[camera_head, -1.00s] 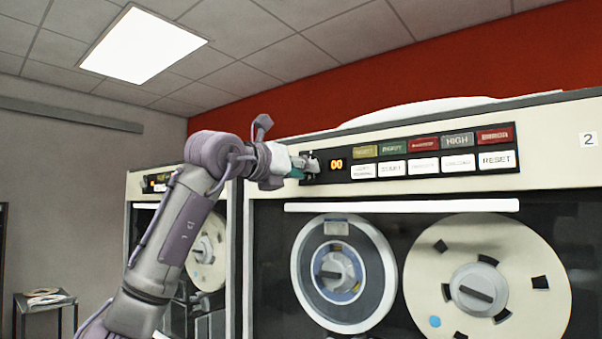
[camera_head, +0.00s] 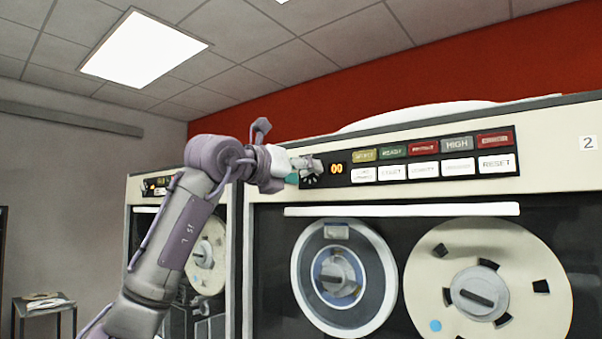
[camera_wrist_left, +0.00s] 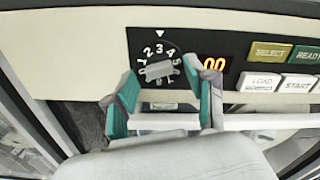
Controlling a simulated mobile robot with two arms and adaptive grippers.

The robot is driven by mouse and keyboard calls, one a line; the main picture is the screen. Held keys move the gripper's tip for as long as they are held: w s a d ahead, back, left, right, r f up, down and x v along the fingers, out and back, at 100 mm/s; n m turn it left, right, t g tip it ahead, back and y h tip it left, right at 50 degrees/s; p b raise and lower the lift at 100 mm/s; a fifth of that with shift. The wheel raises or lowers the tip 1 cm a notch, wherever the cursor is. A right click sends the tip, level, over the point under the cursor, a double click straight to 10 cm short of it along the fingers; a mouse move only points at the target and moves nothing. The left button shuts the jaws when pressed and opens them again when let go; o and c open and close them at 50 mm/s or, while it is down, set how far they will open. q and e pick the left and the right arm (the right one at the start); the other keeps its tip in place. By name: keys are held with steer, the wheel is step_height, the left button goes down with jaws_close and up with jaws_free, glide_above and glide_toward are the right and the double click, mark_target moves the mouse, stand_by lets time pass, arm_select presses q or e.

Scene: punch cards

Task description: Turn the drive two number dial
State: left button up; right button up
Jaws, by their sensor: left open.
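The number dial (camera_wrist_left: 157,70) is a grey knob with white digits around it on the black panel of drive two. In the head view the dial (camera_head: 311,180) is partly hidden by my gripper. My left gripper (camera_head: 308,170) is at the panel's left end. In the left wrist view its teal-padded fingers (camera_wrist_left: 163,95) are apart, one on each side of the dial's lower part. I cannot tell whether they touch it. My right gripper is not in view.
An orange "00" display (camera_head: 337,169) is right of the dial. Beyond it are two rows of buttons, with RESET (camera_head: 496,163) at the far right. Tape reels (camera_head: 344,278) are below. Another drive (camera_head: 150,190) stands at left. A small table (camera_head: 45,303) is at far left.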

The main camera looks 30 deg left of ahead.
arm_select(q)
steer(key=shift+s, duration=0.1)
steer(key=s+a, duration=0.1)
steer(key=s, duration=1)
steer(key=shift+s, duration=0.4)
